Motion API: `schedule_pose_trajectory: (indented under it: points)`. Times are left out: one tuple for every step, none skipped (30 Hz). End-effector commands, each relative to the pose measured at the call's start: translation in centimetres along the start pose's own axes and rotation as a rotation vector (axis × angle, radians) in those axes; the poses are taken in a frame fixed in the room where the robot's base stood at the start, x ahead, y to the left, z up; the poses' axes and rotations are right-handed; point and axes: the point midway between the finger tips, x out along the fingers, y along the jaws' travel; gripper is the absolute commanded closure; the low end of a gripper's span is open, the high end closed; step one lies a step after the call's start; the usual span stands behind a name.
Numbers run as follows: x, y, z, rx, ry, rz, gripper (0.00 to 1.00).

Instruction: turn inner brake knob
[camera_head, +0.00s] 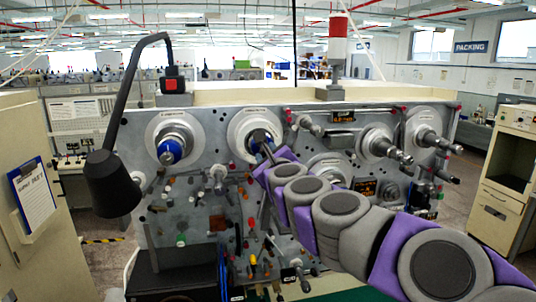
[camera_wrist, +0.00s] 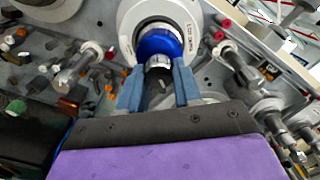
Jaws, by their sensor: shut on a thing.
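The winding machine's grey front panel (camera_head: 200,165) carries several spindles. My gripper (camera_head: 262,144) is at the spindle with a white round flange (camera_head: 240,127), just left of the panel's middle. In the wrist view this spindle has a blue ring (camera_wrist: 161,44) with a silver knob (camera_wrist: 158,62) in front of it. My gripper (camera_wrist: 158,82) has one blue-grey finger on each side of the knob, shut on it. The knob's dark front end shows between the fingers. In the head view my gripper and arm hide most of the knob.
Another spindle with a blue ring (camera_head: 171,150) is to the left. A black lamp (camera_head: 112,182) hangs before the panel's left side. Metal spindles (camera_head: 380,146) stick out at the right. Small levers and coloured knobs (camera_head: 252,222) crowd the lower panel.

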Motion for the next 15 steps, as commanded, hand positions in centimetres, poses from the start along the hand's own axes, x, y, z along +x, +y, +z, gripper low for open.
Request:
schedule_pose_trajectory:
  points:
    - [-0.01, -0.25, 0.13, -0.049, -0.001, -0.004, 0.97]
    - [-0.02, -0.27, 0.14, -0.079, -0.001, -0.004, 0.97]
    - [-0.01, -0.25, 0.15, -0.117, -0.001, -0.004, 0.97]
    - [-0.01, -0.23, 0.15, -0.145, -0.001, -0.003, 0.97]
    - [0.00, -0.22, 0.14, -0.173, -0.001, -0.003, 0.97]
    - [0.00, -0.23, 0.10, -0.209, 0.000, -0.003, 0.97]
    - [0.00, -0.23, 0.09, -0.238, 0.000, -0.003, 0.97]
    - [0.00, -0.22, 0.10, -0.265, 0.000, -0.002, 0.97]
    - [0.01, -0.18, 0.13, -0.302, -0.001, -0.002, 0.97]
    - [0.01, -0.17, 0.13, -0.327, -0.001, -0.002, 0.97]
    - [0.01, -0.18, 0.10, -0.351, 0.000, -0.002, 0.97]
    - [0.01, -0.19, 0.06, -0.383, 0.000, -0.002, 0.97]
    - [0.02, -0.19, 0.04, -0.405, 0.001, -0.002, 0.97]
    - [0.02, -0.16, 0.04, -0.428, 0.001, -0.002, 0.97]
    - [0.02, -0.14, 0.07, -0.456, 0.000, -0.001, 0.97]
